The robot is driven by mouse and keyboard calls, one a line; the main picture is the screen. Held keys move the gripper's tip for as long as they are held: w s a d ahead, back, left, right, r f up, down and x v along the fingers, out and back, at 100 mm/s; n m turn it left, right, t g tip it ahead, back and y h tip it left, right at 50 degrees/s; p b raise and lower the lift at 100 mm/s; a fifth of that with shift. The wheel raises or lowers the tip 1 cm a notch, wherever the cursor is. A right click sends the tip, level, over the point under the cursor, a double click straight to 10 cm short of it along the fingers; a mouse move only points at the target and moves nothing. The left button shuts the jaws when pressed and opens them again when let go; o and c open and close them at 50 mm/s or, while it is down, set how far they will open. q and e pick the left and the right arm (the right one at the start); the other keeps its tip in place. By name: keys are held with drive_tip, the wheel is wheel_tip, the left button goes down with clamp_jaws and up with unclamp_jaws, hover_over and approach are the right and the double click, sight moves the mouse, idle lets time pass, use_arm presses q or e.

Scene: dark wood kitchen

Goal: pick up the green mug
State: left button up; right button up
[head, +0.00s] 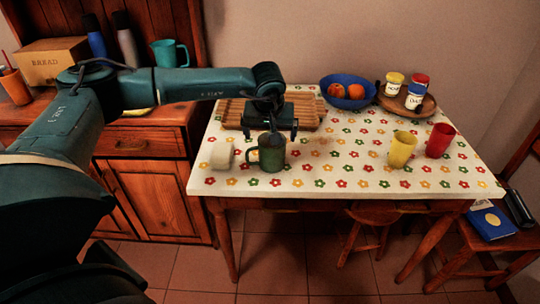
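The green mug (271,158) stands upright on the flowered tablecloth near the table's front left, its handle toward the left. My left gripper (271,134) points down just above the mug. Its two fingers are spread apart, one to each side of the mug's rim in the picture. The gripper looks open, and I cannot tell whether it touches the mug. My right gripper is not in view.
A white cup (221,156) stands close left of the mug. A wooden board (305,111) lies behind the gripper. The table's front middle is clear.

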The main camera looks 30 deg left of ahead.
sight(266, 154)
use_arm(q)
drive_tip(key=x, duration=0.5)
drive_tip(key=shift+w+f, duration=0.25)
drive_tip(key=shift+c, duration=0.2)
drive_tip(key=shift+r, duration=0.1)
drive_tip(key=c, duration=1.2)
